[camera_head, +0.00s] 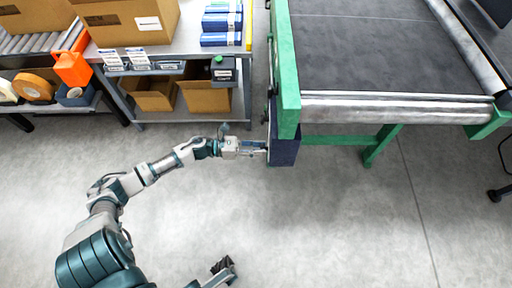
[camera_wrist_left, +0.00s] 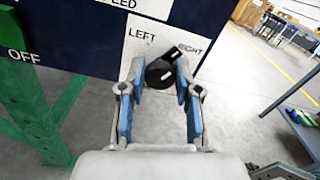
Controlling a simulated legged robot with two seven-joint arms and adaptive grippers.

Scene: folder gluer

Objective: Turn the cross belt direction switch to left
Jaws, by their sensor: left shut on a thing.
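The cross belt direction switch (camera_wrist_left: 163,72) is a black rotary knob with white marks, on a white panel (camera_wrist_left: 150,45) labelled LEFT and RIGHT. Its bar tilts up and to the right, nearer the RIGHT label. My left gripper (camera_wrist_left: 161,68) is shut on the knob, one blue-padded finger on each side. In the head view my left gripper (camera_head: 262,149) reaches the dark blue control box (camera_head: 285,148) at the conveyor's end; the knob is hidden there. My right gripper (camera_head: 222,267) is low in the head view, away from the box; its fingers are too small to judge.
The grey conveyor belt (camera_head: 385,50) with green frame (camera_head: 284,60) stands at the upper right. A packing bench (camera_head: 190,45) with boxes is at the upper left. The OFF label (camera_wrist_left: 24,55) is left of the switch panel. The floor (camera_head: 330,230) is clear.

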